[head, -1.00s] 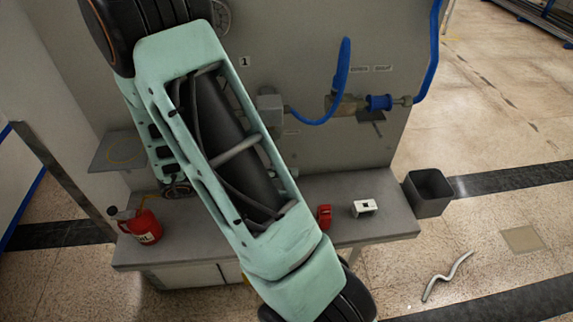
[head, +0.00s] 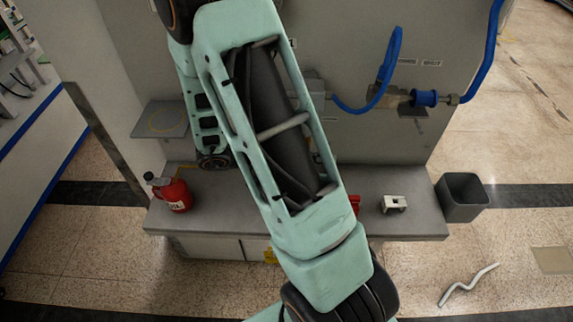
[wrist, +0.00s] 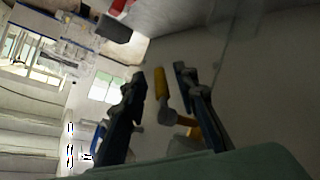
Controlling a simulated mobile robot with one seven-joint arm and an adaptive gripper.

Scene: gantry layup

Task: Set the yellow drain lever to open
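In the wrist view a yellow lever (wrist: 161,84) shows between the two fingers of my gripper (wrist: 160,74), beyond or level with their tips. Its lower end meets a rounded grey fitting (wrist: 166,115). My gripper is open, with a clear gap on both sides of the lever; I cannot tell how far the lever lies in depth. A second orange-yellow piece (wrist: 187,122) sits beside the fitting, partly behind the right finger. In the head view a small yellow patch (head: 270,256) shows under the bench beside my arm; my gripper is out of that view.
The grey bench (head: 240,212) carries a red can (head: 174,194), a white block (head: 394,203) and a red item (head: 354,203) partly behind my arm. A grey bin (head: 463,197) stands at its right. A bent pale pipe (head: 466,284) lies on the floor.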

